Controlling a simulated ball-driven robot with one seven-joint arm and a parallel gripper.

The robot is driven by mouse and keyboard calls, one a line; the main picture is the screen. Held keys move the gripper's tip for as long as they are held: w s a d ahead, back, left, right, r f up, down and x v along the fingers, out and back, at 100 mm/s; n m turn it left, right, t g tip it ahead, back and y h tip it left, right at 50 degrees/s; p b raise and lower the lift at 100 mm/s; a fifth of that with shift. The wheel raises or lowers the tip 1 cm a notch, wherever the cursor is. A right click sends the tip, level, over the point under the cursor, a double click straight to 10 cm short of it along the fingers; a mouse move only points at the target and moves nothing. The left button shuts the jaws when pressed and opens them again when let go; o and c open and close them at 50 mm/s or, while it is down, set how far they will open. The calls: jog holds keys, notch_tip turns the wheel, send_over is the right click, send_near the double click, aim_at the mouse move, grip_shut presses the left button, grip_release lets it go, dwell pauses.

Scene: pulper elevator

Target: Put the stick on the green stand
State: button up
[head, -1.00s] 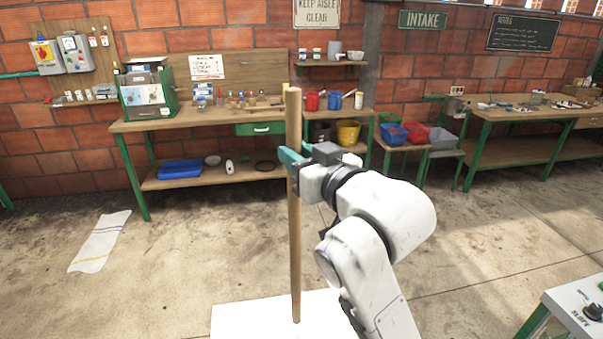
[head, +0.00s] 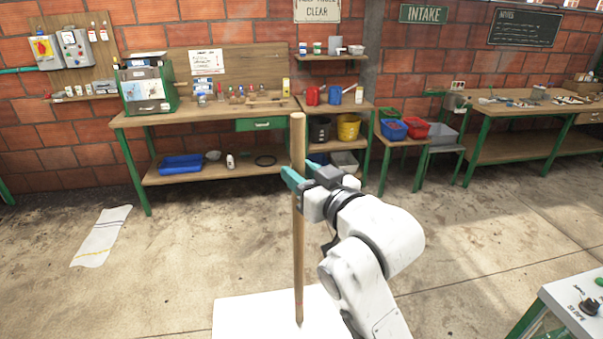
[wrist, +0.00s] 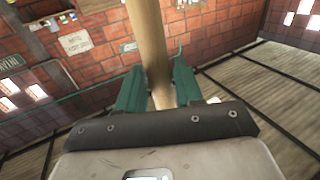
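The stick (head: 298,240) is a long, thin wooden pole, upright in the middle of the head view. My gripper (head: 290,178) is shut around its upper part, and its teal fingers show on either side of the stick (wrist: 147,40) in the wrist view. The stick's lower end appears in front of a white surface at the bottom of the head view; I cannot tell whether it touches. Several pieces of furniture have green frames, such as the long workbench (head: 215,112) at the back; I cannot tell which one is the green stand.
A small green-legged table (head: 400,141) with coloured bins stands right of the workbench. Another bench (head: 530,108) is at the right wall. A white-topped unit with a knob (head: 580,308) is at lower right. A cloth (head: 102,236) lies on the floor, which is mostly clear.

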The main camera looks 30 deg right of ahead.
jog(key=shift+o, duration=1.3)
jog(key=shift+r, duration=0.1)
jog(key=s+p, duration=0.3)
jog(key=s, duration=0.9)
jog(key=shift+d+r+p, duration=0.15)
jog(key=shift+d+p, duration=0.15)
jog(key=shift+d, duration=0.15)
